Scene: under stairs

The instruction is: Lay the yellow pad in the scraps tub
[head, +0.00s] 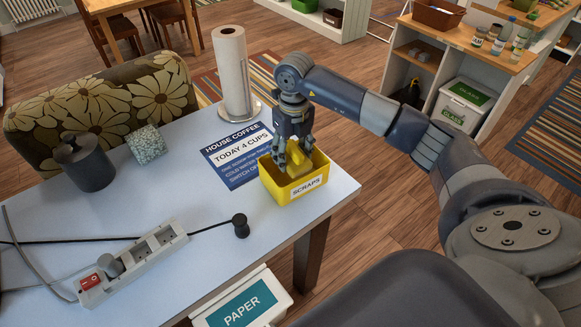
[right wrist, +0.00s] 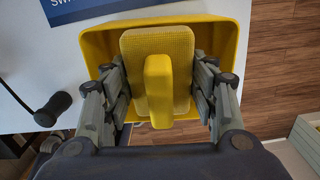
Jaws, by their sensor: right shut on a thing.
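The yellow pad (head: 298,168) is a flat textured block with a raised grip bar. My right gripper (head: 291,158) is shut on it, with its fingers pointing down at the mouth of the scraps tub (head: 306,187). In the right wrist view the pad (right wrist: 159,45) sits between the fingers (right wrist: 160,85), within the outline of the yellow tub (right wrist: 217,27). The tub stands on the table near its right edge, its SCRAPS label facing front. I cannot tell whether the pad touches the tub floor. My left gripper is out of view.
On the pale table (head: 205,262) are a blue coffee sign (head: 237,155), a paper towel roll (head: 233,75), a dark canister (head: 84,163), a speckled block (head: 146,144) and a power strip (head: 133,263) with cables. A PAPER bin (head: 242,306) stands below the front edge.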

